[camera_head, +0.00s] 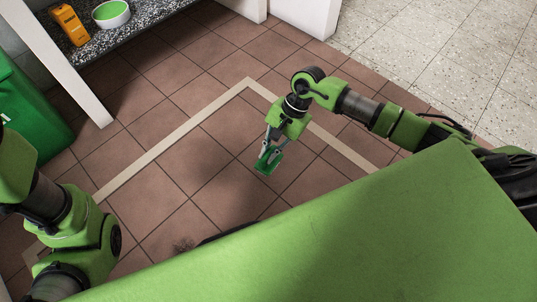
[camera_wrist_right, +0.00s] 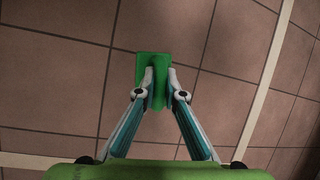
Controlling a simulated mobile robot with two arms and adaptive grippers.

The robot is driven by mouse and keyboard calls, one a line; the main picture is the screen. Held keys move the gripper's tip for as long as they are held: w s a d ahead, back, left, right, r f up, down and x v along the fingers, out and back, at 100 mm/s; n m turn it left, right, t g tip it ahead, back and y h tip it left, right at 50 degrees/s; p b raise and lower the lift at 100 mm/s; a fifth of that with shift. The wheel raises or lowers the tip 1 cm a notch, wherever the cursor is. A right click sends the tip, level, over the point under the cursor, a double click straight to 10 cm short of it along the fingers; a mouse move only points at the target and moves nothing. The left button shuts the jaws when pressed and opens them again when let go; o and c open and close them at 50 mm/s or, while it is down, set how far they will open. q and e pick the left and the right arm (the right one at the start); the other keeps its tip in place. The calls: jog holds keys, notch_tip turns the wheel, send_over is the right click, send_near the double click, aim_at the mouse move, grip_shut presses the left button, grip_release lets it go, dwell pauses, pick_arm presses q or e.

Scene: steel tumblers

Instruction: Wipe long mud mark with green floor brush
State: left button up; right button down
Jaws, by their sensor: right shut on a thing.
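My right gripper (camera_head: 269,151) is shut on the green floor brush (camera_head: 266,166) over the brown tiled floor. In the right wrist view the brush (camera_wrist_right: 152,65) shows its green block, with its grip between the two fingertips of the gripper (camera_wrist_right: 160,80). I cannot tell whether the brush touches the floor. A dark, smudgy mud mark (camera_head: 183,245) lies on the tiles at the lower middle of the head view, to the lower left of the brush and apart from it. My own green body may hide part of it. My left arm is at the left edge; its gripper is not visible.
A pale strip (camera_head: 170,139) frames part of the brown tiles. A green bin (camera_head: 30,120) stands at the left. A speckled counter (camera_head: 135,32) holds an orange item (camera_head: 69,24) and a green-filled bowl (camera_head: 111,13). The floor around the brush is clear.

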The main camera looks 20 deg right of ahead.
jog(key=shift+r+p, duration=0.85)
jog(key=shift+r, duration=0.8)
